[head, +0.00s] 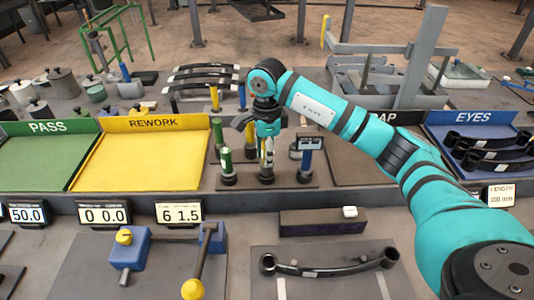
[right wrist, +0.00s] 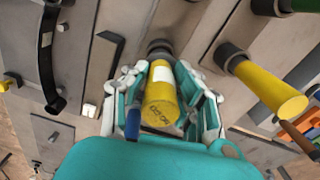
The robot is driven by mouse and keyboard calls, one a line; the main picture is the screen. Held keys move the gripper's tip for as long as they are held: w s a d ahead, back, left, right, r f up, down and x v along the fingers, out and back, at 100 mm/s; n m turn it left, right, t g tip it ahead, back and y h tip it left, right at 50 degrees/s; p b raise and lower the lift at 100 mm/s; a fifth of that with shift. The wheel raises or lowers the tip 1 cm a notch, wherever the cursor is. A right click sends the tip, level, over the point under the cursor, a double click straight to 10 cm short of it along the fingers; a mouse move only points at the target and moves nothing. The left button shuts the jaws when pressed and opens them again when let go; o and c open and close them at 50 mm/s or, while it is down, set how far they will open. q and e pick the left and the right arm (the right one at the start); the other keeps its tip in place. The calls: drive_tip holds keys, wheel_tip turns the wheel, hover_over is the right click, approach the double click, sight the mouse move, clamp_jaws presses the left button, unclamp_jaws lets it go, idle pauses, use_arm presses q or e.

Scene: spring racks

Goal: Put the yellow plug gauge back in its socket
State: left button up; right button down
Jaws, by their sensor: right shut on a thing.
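The yellow plug gauge (right wrist: 162,95), with a white label band, sits between the fingers of my right gripper (right wrist: 165,100) in the right wrist view. In the head view my right gripper (head: 267,150) points down and is shut on the gauge, which is mostly hidden by the fingers. A dark round socket (head: 267,176) stands directly below it. In the right wrist view the gauge's far end meets a dark collar (right wrist: 160,47); how deep it sits I cannot tell. My left gripper is not in view.
A green gauge (head: 225,162) stands left of the gripper and a blue gauge (head: 305,162) with a small display stands right. Behind are a yellow post (head: 214,97) and dark springs (head: 205,72). The yellow REWORK tray (head: 140,160) lies left.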

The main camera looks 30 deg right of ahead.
drive_tip(key=shift+f+b, duration=1.05)
drive_tip(key=shift+f, duration=0.35)
idle(0.7)
drive_tip(key=c, duration=1)
unclamp_jaws()
drive_tip(key=shift+o, duration=0.4)
drive_tip(key=o, duration=0.4)
drive_tip(key=shift+r, duration=0.1)
drive_tip(key=shift+r+p, duration=2.35)
drive_tip(key=shift+r, duration=1.55)
